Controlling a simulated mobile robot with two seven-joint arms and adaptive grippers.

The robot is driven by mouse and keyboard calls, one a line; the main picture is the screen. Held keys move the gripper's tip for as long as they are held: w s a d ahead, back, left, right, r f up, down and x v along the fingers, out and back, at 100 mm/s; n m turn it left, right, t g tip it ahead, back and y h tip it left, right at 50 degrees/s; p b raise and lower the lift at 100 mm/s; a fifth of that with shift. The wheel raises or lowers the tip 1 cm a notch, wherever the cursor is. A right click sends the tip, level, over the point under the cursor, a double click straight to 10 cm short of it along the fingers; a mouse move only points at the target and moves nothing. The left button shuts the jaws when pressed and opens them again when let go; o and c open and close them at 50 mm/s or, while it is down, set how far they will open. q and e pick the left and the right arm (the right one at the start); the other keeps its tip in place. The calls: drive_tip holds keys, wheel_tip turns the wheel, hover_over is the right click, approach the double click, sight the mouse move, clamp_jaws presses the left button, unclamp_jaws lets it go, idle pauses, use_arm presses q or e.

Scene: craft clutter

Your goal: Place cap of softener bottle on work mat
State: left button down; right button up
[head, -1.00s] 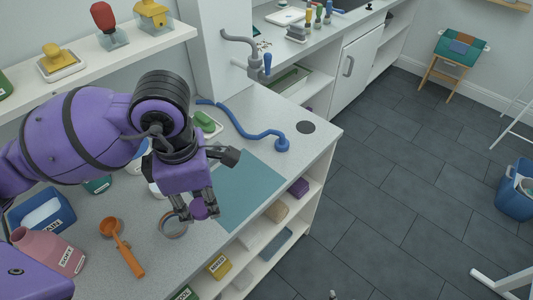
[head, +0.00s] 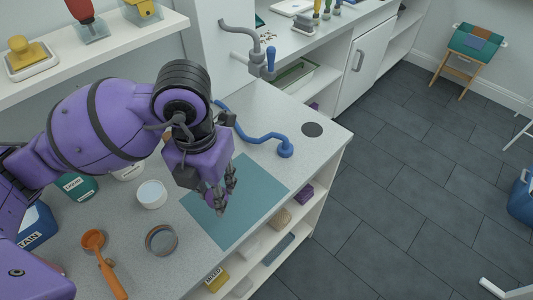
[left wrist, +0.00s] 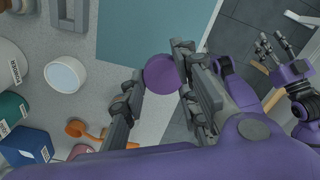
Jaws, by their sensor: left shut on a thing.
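My left gripper (head: 222,203) is over the teal work mat (head: 262,186), fingers pointing down. In the left wrist view it is shut on a round purple cap (left wrist: 161,74), which sits between the fingertips and overlaps the near edge of the mat (left wrist: 150,35). I cannot tell whether the cap touches the mat. A sliver of the pink bottle (left wrist: 82,151) shows at the bottom of the left wrist view; the rest is hidden by my arm. My right gripper (left wrist: 273,46) shows at the right of the left wrist view, its fingers apart and empty, away from the counter.
A grey tape ring (head: 161,240), an orange scoop (head: 102,262) and a white cup (head: 151,194) stand left of the mat. A blue hose (head: 262,137) and a dark disc (head: 312,129) lie beyond it. The mat's right part is clear, near the counter edge.

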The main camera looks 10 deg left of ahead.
sight(233, 196)
use_arm(q)
drive_tip(key=w+f, duration=0.3)
drive_tip(key=shift+w+d, duration=0.25)
drive_tip(key=shift+d, duration=0.15)
drive_tip(key=shift+w+d+f, duration=0.2)
drive_tip(key=shift+w+f, duration=0.65)
drive_tip(key=shift+f, duration=0.1)
drive_tip(key=shift+w+f, duration=0.3)
drive_tip(key=shift+f, duration=0.05)
drive_tip(key=shift+w+d+f+b, duration=0.1)
drive_tip(key=shift+w+f+b, duration=0.05)
drive_tip(key=shift+f, duration=0.75)
drive_tip(key=shift+w+f+b, duration=0.1)
drive_tip(key=shift+f+b, duration=0.05)
drive_tip(key=shift+f, duration=0.75)
use_arm(e)
drive_tip(key=shift+w+r, duration=0.15)
drive_tip(key=shift+w, duration=0.3)
use_arm(q)
drive_tip(key=shift+f, duration=0.2)
drive_tip(key=c, duration=1.4)
unclamp_jaws()
drive_tip(key=shift+o, duration=0.2)
use_arm(e)
drive_tip(key=shift+w, duration=0.1)
drive_tip(key=shift+a, duration=0.1)
